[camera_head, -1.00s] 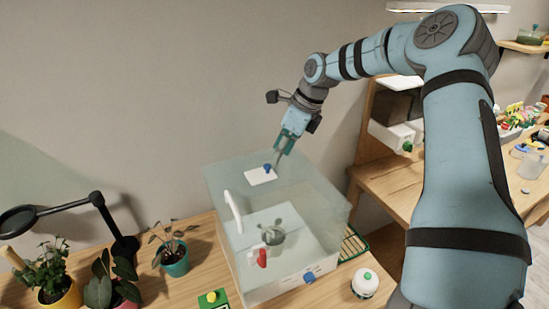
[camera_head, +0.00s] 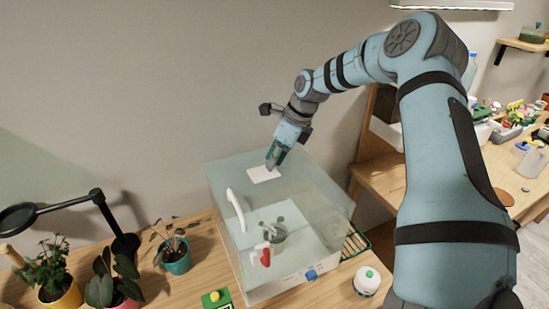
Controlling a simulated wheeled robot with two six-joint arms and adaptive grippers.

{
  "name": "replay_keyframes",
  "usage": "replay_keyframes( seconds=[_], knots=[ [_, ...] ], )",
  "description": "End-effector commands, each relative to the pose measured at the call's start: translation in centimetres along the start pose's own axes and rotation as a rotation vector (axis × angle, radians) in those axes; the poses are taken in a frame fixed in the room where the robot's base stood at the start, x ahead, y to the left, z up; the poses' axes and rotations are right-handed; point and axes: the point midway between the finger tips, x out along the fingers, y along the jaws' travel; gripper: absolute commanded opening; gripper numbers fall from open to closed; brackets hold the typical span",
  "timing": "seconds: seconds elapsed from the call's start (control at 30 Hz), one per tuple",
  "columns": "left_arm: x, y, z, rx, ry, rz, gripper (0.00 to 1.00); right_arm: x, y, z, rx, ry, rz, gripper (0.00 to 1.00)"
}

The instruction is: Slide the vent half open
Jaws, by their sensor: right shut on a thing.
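The vent is a white sliding plate (camera_head: 263,176) on top of a clear, box-shaped tank (camera_head: 322,212), near the tank's back. My right gripper (camera_head: 272,165) reaches down from the upper right and is shut at the plate's back edge, where its small blue knob sits. The knob is hidden by the fingers. How far the plate stands open cannot be told from here. My left gripper is out of view.
Potted plants (camera_head: 175,255) and a black magnifier lamp (camera_head: 122,245) stand left. A white round container (camera_head: 367,281) stands right.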

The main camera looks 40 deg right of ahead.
Motion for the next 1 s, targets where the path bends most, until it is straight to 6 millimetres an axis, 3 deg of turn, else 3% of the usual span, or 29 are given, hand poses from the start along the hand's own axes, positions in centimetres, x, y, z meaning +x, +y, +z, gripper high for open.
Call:
replay_keyframes(
  seconds=[0.3, 0.57, 0.6, 0.7, 1.0],
  knots=[
    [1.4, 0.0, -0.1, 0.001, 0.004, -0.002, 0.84, -0.8, -2.5, -2.4, 0.004, -0.004, -0.004, 0.0],
    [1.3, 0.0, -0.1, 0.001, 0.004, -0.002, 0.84, -1.0, -2.6, -2.4, 0.002, -0.002, -0.003, 0.0],
    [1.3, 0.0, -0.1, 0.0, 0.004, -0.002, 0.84, -1.0, -2.6, -2.4, 0.002, -0.002, -0.002, 0.22],
    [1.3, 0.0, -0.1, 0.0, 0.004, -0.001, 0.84, -1.0, -2.5, -2.4, 0.003, -0.002, -0.002, 0.37],
    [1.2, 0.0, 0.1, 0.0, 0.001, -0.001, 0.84, -1.1, -2.5, -2.4, 0.004, -0.002, -0.001, 0.37]
  ],
)
